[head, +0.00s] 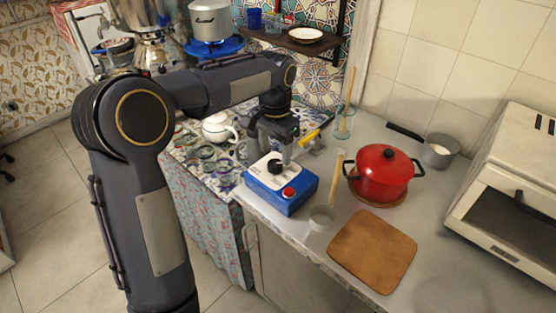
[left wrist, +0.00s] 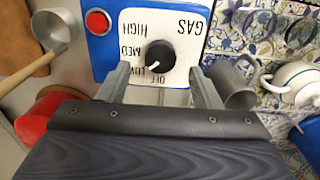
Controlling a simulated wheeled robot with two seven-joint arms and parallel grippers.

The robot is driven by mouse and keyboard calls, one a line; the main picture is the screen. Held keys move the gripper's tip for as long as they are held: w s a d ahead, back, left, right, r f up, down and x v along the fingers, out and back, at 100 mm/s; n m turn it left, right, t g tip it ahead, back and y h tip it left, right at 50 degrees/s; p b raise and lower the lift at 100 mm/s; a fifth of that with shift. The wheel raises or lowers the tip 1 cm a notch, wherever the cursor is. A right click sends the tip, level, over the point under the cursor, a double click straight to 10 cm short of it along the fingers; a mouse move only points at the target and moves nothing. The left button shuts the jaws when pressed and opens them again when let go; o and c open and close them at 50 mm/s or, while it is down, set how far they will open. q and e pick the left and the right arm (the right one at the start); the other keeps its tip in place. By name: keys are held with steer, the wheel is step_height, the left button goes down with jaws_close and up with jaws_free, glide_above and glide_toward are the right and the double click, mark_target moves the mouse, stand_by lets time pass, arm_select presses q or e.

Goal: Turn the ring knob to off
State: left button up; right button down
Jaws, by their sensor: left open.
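The ring knob (left wrist: 160,56) is a black round knob on a white panel marked GAS, HIGH, MED, LOW and OFF, upside down in the left wrist view. Its white pointer is aimed down and left, near the LOW mark. In the head view the knob (head: 275,166) sits on top of a blue and white box (head: 297,206), with a red button (head: 289,193) beside it. My left gripper (left wrist: 159,70) is open, its fingers on either side of the knob and apart from it. In the head view this gripper (head: 277,152) is just behind the knob. My right gripper is not in view.
A red pot (head: 384,172), a wooden board (head: 372,250) and a small ladle (head: 321,219) stand right of the box. A white teapot (head: 219,128) and several glasses are to the left. A grey mug (left wrist: 233,82) is close to one finger.

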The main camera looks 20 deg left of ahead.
mark_target(275, 163)
arm_select(q)
steer(key=shift+f, duration=1.85)
steer(key=c, duration=1)
